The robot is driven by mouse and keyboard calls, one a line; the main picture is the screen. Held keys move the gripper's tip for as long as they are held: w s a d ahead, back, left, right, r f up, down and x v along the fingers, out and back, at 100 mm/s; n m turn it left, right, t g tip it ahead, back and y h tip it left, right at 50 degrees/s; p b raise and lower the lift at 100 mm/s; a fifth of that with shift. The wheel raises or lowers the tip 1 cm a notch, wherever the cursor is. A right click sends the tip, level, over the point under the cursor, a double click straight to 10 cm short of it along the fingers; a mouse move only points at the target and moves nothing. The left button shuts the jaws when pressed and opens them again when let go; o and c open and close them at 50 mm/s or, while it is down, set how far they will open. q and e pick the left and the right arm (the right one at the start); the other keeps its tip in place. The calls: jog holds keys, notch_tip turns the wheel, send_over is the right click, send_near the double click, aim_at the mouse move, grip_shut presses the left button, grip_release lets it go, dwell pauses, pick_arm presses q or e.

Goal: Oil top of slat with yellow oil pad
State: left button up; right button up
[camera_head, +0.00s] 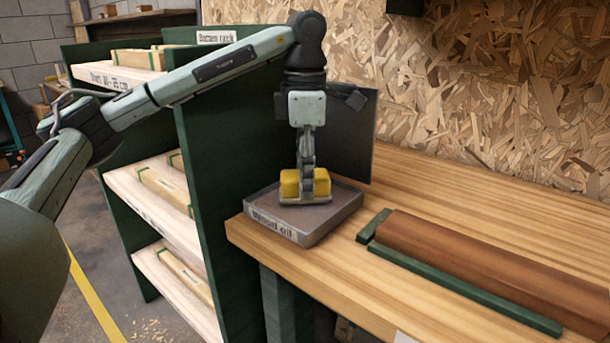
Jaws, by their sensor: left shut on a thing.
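The yellow oil pad (321,184) is in my left gripper (305,180), which points straight down and is shut on it. The pad is in or just above a grey tray (318,233) with a label on its front; I cannot tell whether it touches the tray floor. The tray stands at the left end of the wooden bench. The brown slat (480,265) lies on the bench to the right, between green strips (460,287), and runs out of view at the right. Its top is bare. My right gripper is not in view.
A dark upright panel (350,130) stands right behind the tray. A green rack (215,150) with shelves of wooden pieces is left of the bench (410,190). A chipboard wall (480,80) closes the back. Bare bench top lies behind the slat.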

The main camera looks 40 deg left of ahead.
pick_arm(q)
jog(key=shift+f, duration=0.55)
dwell(1.0)
jog(key=shift+r, duration=0.15)
notch_tip(320, 180, up, 5)
jog(key=p, duration=0.3)
jog(key=shift+r+p, duration=0.35)
jog(key=shift+r, duration=0.6)
